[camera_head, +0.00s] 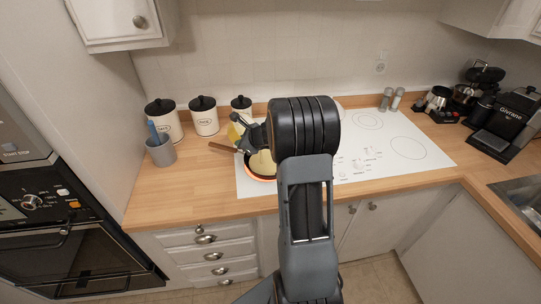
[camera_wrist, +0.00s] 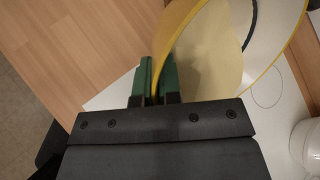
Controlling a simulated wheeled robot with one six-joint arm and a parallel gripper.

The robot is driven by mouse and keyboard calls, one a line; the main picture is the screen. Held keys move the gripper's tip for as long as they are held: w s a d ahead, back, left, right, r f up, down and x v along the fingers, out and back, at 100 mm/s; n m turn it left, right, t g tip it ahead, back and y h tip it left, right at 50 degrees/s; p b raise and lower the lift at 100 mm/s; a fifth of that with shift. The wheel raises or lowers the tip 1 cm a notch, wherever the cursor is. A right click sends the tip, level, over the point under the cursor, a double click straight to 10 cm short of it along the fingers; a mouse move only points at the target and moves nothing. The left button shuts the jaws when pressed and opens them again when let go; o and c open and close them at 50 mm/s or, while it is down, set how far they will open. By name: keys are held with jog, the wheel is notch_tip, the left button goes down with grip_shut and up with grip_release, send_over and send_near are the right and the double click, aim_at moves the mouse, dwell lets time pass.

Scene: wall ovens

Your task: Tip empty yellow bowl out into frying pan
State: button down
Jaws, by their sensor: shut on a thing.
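The yellow bowl (camera_wrist: 180,35) is in my gripper (camera_wrist: 157,80), its rim between the two green fingers in the wrist view. The bowl looks tilted. In the head view part of the yellow bowl (camera_head: 236,131) shows left of my gripper (camera_head: 243,129), above the frying pan. The frying pan (camera_head: 259,177) has an orange rim and sits on the left end of the white cooktop, its wooden handle pointing left. A pale yellow surface shows over the pan; I cannot tell whether it is bowl or pan interior. My arm hides the pan's right side.
Three white canisters with black lids (camera_head: 203,116) stand behind the pan along the wall. A grey utensil cup (camera_head: 161,152) stands at the left. The cooktop (camera_head: 425,165) is clear right of my arm. A coffee machine (camera_head: 505,125) stands far right.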

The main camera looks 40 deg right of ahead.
jog(key=shift+s+d+r+m+t+y+b, duration=0.3)
jog(key=shift+r+t+y+b, duration=0.4)
jog(key=shift+b, duration=0.45)
jog(key=shift+s+d+r+m+t+y+b, duration=0.3)
jog(key=shift+r+t+y+b, duration=0.15)
jog(key=shift+t+b, duration=0.6)
dwell(1.2)
jog(key=g+p, duration=0.1)
jog(key=p, duration=0.1)
jog(key=w+a+g+h+p, duration=0.1)
jog(key=p, duration=0.1)
jog(key=shift+n+g, duration=0.25)
jog(key=shift+n, duration=0.15)
jog(key=shift+w+a+f+n+g+h+p, duration=0.2)
jog(key=shift+f+g+h+p, duration=0.25)
jog(key=shift+f+p, duration=0.15)
jog(key=shift+w+a+f+n+g+h+p, duration=0.1)
jog(key=shift+a+f+g+h+p, duration=0.1)
jog(key=shift+f+g+h+p, duration=0.35)
jog(key=shift+d+f, duration=0.1)
jog(key=shift+f, duration=0.15)
jog(key=w+a+f+n+g+h, duration=0.2)
jog(key=w+a+f+g+h, duration=0.2)
jog(key=a+f+g+h, duration=0.1)
jog(key=shift+w+b, duration=0.15)
jog(key=shift+b, duration=0.2)
